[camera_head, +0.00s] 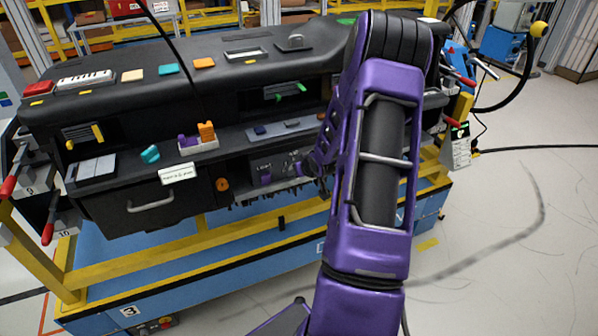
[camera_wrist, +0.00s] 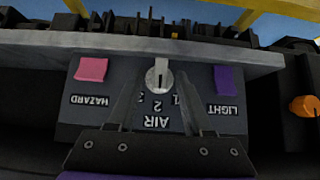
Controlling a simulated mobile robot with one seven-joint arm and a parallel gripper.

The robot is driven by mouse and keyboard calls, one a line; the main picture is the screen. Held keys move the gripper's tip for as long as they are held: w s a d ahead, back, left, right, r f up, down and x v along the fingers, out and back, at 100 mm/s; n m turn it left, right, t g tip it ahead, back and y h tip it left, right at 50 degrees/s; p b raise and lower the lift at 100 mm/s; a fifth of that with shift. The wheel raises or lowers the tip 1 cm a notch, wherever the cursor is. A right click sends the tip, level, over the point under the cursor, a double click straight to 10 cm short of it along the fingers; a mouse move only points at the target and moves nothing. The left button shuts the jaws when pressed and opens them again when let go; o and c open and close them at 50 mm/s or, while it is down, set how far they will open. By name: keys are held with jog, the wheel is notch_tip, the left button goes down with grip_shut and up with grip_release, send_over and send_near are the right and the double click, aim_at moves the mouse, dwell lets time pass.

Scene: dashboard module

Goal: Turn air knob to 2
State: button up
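The air knob (camera_wrist: 161,77) is a round, pale grey dial with a raised grip, seen upside down in the wrist view. Its grip lies along the picture's vertical. The digits 1, 2 and 3 and the word AIR show beneath it on the dark control panel (camera_wrist: 80,122), with 2 in the middle. My gripper (camera_wrist: 160,76) is open, its two dark fingers at either side of the knob. I cannot tell whether they touch it. In the head view my gripper (camera_head: 308,168) is at the panel's right part, and the knob is not clear there.
A pink hazard button (camera_wrist: 92,69) and a purple light button (camera_wrist: 227,77) flank the knob. A grey ledge (camera_wrist: 50,42) runs along the panel's edge. An orange knob (camera_wrist: 304,106) is off to the right. The dashboard (camera_head: 130,58) carries several small objects.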

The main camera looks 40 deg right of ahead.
jog(key=v, duration=1.7)
jog(key=shift+s+r, duration=0.2)
jog(key=shift+w, duration=0.1)
